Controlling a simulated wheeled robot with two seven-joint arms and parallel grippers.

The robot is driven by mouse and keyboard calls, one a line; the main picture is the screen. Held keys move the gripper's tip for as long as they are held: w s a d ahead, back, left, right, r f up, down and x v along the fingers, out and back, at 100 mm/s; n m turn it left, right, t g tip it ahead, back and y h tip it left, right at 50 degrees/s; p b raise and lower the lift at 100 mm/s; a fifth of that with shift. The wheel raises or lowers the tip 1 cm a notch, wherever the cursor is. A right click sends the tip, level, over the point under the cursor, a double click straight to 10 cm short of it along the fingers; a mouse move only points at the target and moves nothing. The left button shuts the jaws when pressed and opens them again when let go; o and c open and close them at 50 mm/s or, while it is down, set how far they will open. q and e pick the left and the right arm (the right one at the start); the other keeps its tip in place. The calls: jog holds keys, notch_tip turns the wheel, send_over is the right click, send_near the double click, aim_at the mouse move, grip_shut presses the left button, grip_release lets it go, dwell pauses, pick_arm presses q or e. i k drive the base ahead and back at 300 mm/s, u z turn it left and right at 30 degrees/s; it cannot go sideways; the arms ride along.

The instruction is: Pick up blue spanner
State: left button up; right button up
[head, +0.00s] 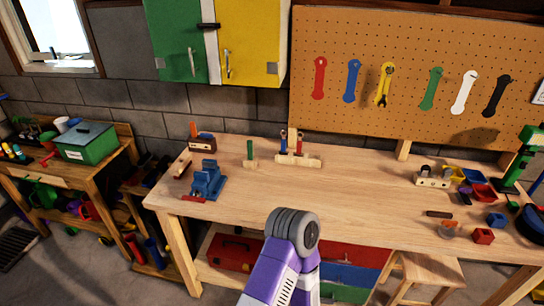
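The blue spanner (352,81) hangs upright on the brown pegboard (400,60) on the back wall. It is second from the left in a row of coloured spanners, between the red spanner (319,78) and the yellow spanner (384,85). Nothing covers it. A purple and grey link of my arm rises at the bottom middle, in front of the workbench. Neither of my grippers shows in the head view, so their state is hidden.
The wooden workbench (350,205) stands below the pegboard. A blue vice (207,180) is at its left, a wooden tool holder (298,160) at the back middle, and coloured bins (484,193) at the right. A stool (430,272) stands in front. The bench's middle is mostly clear.

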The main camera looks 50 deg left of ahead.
aim_at(283, 141)
jog(key=z, duration=0.3)
jog(key=k, duration=0.2)
jog(key=u, duration=1)
